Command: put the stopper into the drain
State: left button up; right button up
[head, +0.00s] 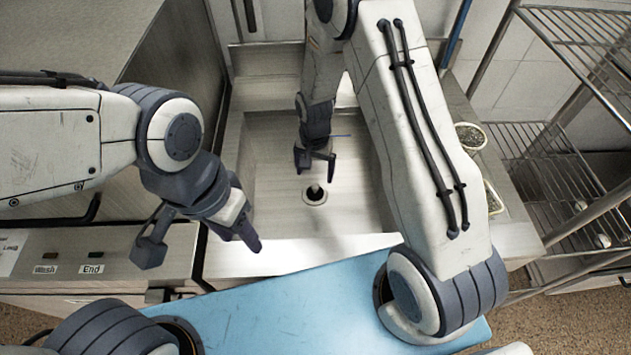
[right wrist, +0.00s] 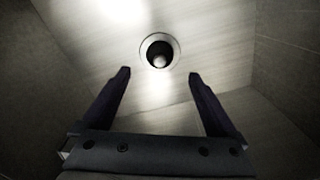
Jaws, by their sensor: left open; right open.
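The drain (head: 314,202) is a round metal ring in the floor of the sink; it also shows in the right wrist view (right wrist: 143,61). A small dark stopper (head: 315,190) appears at the drain opening, upright, and shows in the right wrist view (right wrist: 160,57) as a dark round piece with a paler knob inside the ring. I cannot tell how deep it sits. My right gripper (head: 315,170) is open and empty, above the sink floor just behind the drain and apart from the stopper. My left gripper (head: 200,246) is open and empty, left of the sink's front edge.
The sink (head: 270,160) has walls around my right gripper. A blue board (head: 270,310) lies in front. A panel with Wash and End labels (head: 70,268) is at the left. A wire rack (head: 560,170) and small dishes (head: 470,137) are at the right.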

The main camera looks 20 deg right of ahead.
aim_at(314, 187)
jog(key=s+a+r+n, duration=0.3)
jog(key=s+a+r, duration=0.15)
jog(key=r, duration=0.35)
jog(key=s+a+r+n, duration=0.3)
jog(key=s+r, duration=0.2)
jog(key=r, duration=0.3)
jog(key=s+r+n, duration=0.3)
jog(key=s+n, duration=0.1)
jog(key=s, duration=0.3)
jog(key=s+r+n+y, duration=0.1)
jog(key=s+r+n, duration=0.3)
jog(key=s, duration=0.4)
jog(key=shift+a, duration=0.45)
jog(key=shift+s, duration=0.1)
